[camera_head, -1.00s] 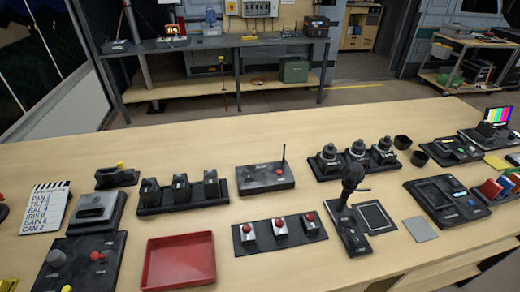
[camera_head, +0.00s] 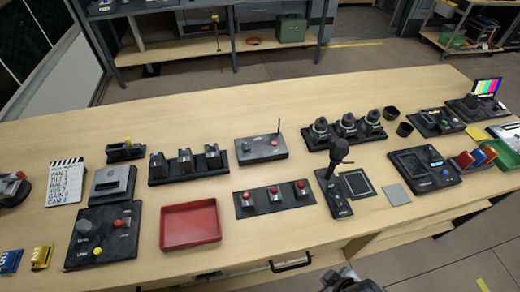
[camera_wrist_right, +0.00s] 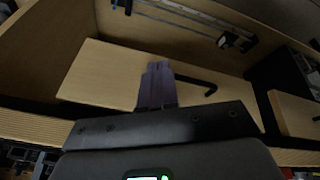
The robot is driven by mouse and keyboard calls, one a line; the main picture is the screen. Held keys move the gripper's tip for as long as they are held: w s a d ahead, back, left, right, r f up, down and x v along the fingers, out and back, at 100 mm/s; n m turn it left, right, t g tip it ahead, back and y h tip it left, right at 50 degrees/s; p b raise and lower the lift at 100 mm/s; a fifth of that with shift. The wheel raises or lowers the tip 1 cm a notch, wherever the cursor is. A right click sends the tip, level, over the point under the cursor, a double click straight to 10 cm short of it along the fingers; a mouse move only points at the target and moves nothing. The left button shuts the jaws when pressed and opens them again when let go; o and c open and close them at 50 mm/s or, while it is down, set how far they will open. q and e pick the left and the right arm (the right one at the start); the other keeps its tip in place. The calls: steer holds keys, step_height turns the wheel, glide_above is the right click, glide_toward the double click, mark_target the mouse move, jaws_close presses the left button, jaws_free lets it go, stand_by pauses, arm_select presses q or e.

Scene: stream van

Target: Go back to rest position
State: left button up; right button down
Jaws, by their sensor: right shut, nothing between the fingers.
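My right gripper (camera_wrist_right: 156,82) shows in the right wrist view with its two fingers together and nothing between them. It points at a wooden drawer front with a dark handle (camera_wrist_right: 197,82), and I cannot tell the gap between them. In the head view a dark part of my right arm shows at the bottom edge, below the front of the workbench (camera_head: 300,232). My left gripper is out of view.
A drawer handle (camera_head: 291,262) sticks out from the bench front. Bare wood shows along the back of the bench.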

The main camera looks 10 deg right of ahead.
step_height(320, 180, up, 38)
steer(key=s+m+p, duration=0.1)
steer(key=m+p, duration=0.3)
steer(key=p, duration=3.4)
step_height(320, 180, down, 75)
steer(key=b, duration=7.5)
steer(key=shift+r+g, duration=0.15)
steer(key=shift+g, duration=0.15)
steer(key=shift+s, duration=0.1)
